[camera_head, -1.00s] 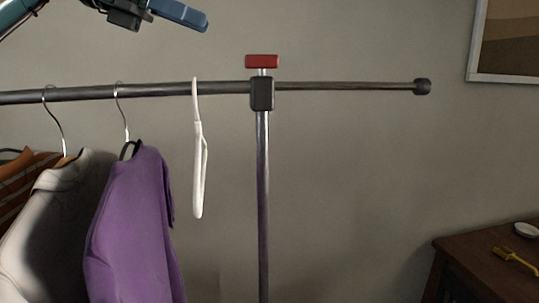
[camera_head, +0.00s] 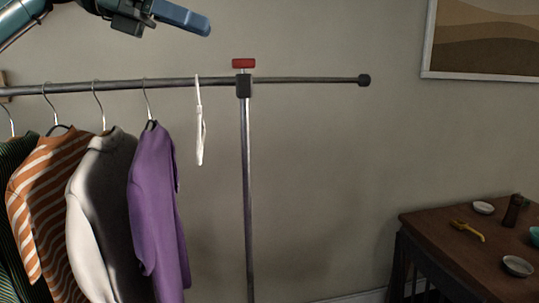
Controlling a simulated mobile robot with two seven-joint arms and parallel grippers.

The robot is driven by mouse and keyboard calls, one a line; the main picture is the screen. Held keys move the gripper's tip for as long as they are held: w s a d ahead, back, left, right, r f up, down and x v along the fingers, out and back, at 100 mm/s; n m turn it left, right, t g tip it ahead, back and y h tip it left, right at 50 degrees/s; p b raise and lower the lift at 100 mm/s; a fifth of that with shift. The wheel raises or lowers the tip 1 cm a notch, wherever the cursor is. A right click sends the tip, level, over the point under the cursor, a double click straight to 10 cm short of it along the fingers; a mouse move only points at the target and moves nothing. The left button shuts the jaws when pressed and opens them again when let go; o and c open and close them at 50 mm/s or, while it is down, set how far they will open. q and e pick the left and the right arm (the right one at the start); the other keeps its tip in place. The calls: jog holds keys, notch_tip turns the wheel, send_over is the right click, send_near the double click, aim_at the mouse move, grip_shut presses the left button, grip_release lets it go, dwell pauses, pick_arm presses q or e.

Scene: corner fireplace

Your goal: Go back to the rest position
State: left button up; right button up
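My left gripper (camera_head: 182,17) reaches in from the upper left, above the rail and apart from it. Its blue finger points right; I cannot tell from this side whether the fingers are apart. A white hanger (camera_head: 200,130) hangs on the dark rail (camera_head: 300,80), with nothing on it, left of the upright post (camera_head: 247,190). A purple garment (camera_head: 156,210) hangs to its left. My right gripper is not in view.
A grey sweater (camera_head: 98,215), an orange striped top (camera_head: 50,205) and a dark green garment (camera_head: 14,220) hang further left. The wall between is clear.

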pick_arm(q)
jog(key=w+d+f+n+g+h, duration=0.1)
jog(key=w+d+f+n+h, duration=0.2)
jog(key=d+f, duration=0.5)
jog(key=w+d+f+n+g+h, duration=0.1)
jog(key=w+d+f+n+h, duration=0.2)
jog(key=f, duration=0.9)
notch_tip(320, 180, down, 16)
jog(key=s+n+t, duration=0.2)
jog(key=n+t, duration=0.9)
jog(key=n, duration=0.7)
jog(key=s+a+f+n+t+y, duration=0.2)
jog(key=s+a+f+n+y, duration=0.3)
jog(key=f+n, duration=0.5)
jog(key=s+a+f+n+t+y, duration=0.25)
jog(key=f+n+y, duration=0.45)
jog(key=f, duration=0.4)
jog(key=s+a+f+n+g+y, duration=0.2)
jog(key=s+a+f+n, duration=0.2)
jog(key=s+f, duration=0.3)
jog(key=s+a+f+n+g+y, duration=0.2)
jog(key=s+a+f+n+g, duration=0.1)
jog(key=s+f, duration=0.5)
jog(key=s+n, duration=0.1)
jog(key=s, duration=0.1)
jog(key=shift+s+a+f+g+y, duration=0.2)
jog(key=shift+s+a+g+y, duration=0.15)
jog(key=shift+s+a+y, duration=0.05)
